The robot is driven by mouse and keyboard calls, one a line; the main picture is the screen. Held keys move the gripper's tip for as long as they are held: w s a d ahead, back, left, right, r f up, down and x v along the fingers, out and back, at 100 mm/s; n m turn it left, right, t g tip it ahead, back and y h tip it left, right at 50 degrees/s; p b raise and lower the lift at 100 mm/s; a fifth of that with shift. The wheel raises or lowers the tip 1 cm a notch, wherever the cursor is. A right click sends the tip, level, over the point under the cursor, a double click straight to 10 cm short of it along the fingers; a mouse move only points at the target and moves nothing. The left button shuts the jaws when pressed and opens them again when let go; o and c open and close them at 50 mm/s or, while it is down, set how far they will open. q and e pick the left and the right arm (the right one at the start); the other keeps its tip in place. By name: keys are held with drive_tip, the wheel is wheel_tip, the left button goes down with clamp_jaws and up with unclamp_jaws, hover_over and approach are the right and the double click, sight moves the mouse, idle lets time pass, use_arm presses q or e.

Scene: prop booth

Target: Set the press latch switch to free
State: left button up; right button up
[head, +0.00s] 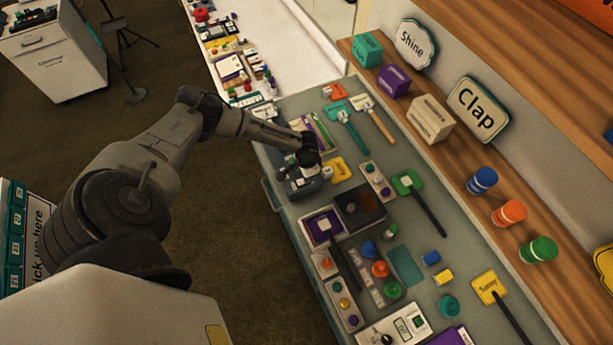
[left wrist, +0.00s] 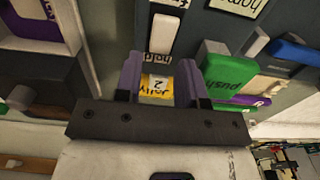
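My left gripper (head: 308,158) is over the far-left part of the grey-green table, at a dark grey device (head: 305,187). In the left wrist view, my left gripper (left wrist: 160,82) has its two fingers apart, with nothing seen held between them. Just beyond the fingertips is a dark panel with a white lever-like piece (left wrist: 162,34), which looks like the latch switch. A label reading "hold" (left wrist: 158,58) lies below it, partly between the fingers. I cannot make out a "free" label or tell the switch's position. I cannot tell whether the fingers touch the panel. My right gripper is not in view.
A yellow tag reading "Jolly 2" (left wrist: 160,84) shows between the fingers. A green "push" block (left wrist: 228,76) is close on the right in the wrist view. Button boxes and a green paddle (head: 408,183) crowd the table. A wooden shelf (head: 465,165) runs along the right.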

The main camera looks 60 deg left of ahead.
use_arm(q)
drive_tip(key=shift+f, duration=1.4)
